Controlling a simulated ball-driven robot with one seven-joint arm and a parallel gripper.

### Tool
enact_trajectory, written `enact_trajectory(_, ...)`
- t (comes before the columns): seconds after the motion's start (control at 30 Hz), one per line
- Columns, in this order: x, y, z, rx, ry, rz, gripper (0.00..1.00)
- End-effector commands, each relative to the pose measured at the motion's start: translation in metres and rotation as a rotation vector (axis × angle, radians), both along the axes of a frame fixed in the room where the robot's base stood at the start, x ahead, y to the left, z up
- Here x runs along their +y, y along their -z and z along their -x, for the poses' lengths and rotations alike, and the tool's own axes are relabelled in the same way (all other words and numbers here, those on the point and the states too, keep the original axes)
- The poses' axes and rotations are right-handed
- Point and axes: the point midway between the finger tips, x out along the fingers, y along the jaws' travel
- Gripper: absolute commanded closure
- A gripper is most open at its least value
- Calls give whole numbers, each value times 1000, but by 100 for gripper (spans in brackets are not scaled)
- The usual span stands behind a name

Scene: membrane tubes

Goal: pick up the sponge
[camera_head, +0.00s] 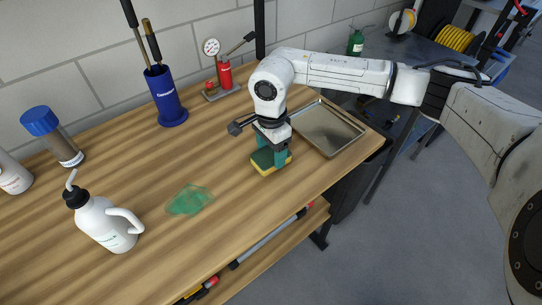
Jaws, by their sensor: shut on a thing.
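The sponge (265,167) is yellow with a dark green top and sits at the wooden bench's right part, in front of the metal tray. My gripper (270,156) points down over it, its green fingers shut on the sponge. The fingers hide part of the sponge. I cannot tell whether the sponge touches the bench or is slightly above it.
A shallow metal tray (326,128) lies just right of my gripper. A green spill or cloth (189,200) and a white wash bottle (105,222) are to the left. A blue holder (166,98) and a red gauge device (224,75) stand behind. The bench front is clear.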

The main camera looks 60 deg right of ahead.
Motion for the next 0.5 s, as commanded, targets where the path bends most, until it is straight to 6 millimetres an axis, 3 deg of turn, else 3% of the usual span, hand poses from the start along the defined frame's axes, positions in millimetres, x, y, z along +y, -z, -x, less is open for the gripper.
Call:
enact_trajectory(0.27,0,-6,0,-1,0,0,60)
enact_trajectory(0.5,-1,-37,4,-2,-1,4,60)
